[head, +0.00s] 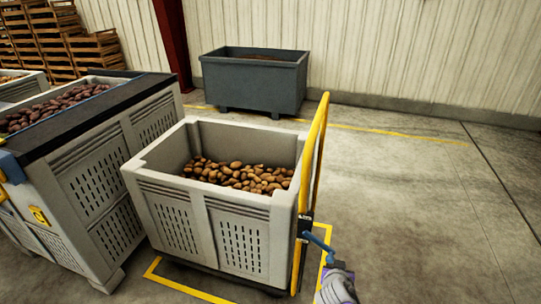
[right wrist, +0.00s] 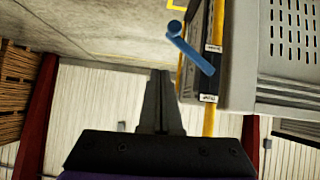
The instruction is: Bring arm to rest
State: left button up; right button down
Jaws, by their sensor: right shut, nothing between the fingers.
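My right gripper (right wrist: 160,78) is shut with nothing between its fingers in the right wrist view. In the head view my right arm shows at the bottom, where the gripper (head: 335,266) is small and dark beside a blue lever. The blue lever (head: 318,242) sits on a yellow upright frame at the crate's right side. In the right wrist view the lever (right wrist: 190,47) lies just beyond and right of the fingertips, with a visible gap in the picture. My left gripper is not in view.
A grey crate (head: 167,212) of potatoes stands beside the yellow frame (head: 318,150). A larger bin (head: 90,190) with potatoes is at left. A dark grey tub (head: 250,85) stands by the wall. Concrete floor (head: 430,210) at right is clear.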

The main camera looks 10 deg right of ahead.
jog(key=s+a+r+n+g+y, duration=0.1)
jog(key=s+a+n+g+y, duration=0.15)
jog(key=s+a, duration=0.6)
jog(key=s+a+r+n+g+y, duration=0.1)
jog(key=s+a+n+g+y, duration=0.3)
jog(key=s, duration=0.8)
pick_arm(q)
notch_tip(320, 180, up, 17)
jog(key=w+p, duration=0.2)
jog(key=p, duration=1.3)
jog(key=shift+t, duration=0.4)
pick_arm(e)
notch_tip(320, 180, up, 17)
jog(key=w+a+t, duration=0.1)
jog(key=w+t, duration=0.1)
jog(key=t, duration=0.1)
jog(key=shift+a+m, duration=0.35)
jog(key=shift+a, duration=0.05)
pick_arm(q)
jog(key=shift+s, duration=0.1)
pick_arm(e)
jog(key=shift+s+h, duration=0.2)
jog(key=shift+h, duration=0.05)
